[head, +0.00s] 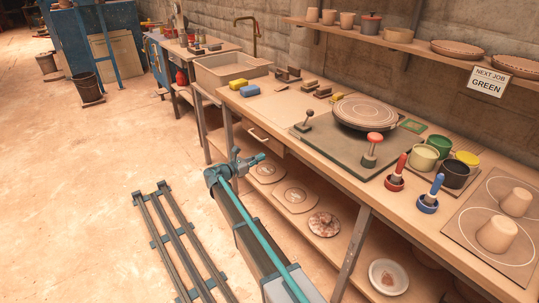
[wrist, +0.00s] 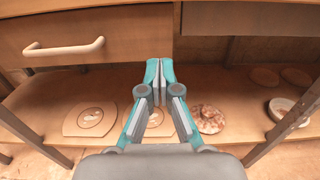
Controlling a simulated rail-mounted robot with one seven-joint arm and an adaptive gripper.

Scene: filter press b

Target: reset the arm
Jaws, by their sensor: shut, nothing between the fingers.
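My arm stands out in front of the workbench (head: 330,170) in the head view, with my gripper (head: 262,157) at its end, just off the bench's front side and below the worktop. In the wrist view my gripper (wrist: 160,66) is shut and empty, its teal fingertips together. It points at the bench front, close to the lower edge of the drawer (wrist: 90,30). The drawer has a pale handle (wrist: 64,47) and looks closed.
A lower shelf (wrist: 60,95) holds round pieces, among them a brown-speckled disc (wrist: 208,118). A press with a round plate (head: 365,112), a red-knobbed tool (head: 373,143) and pots crowd the worktop.

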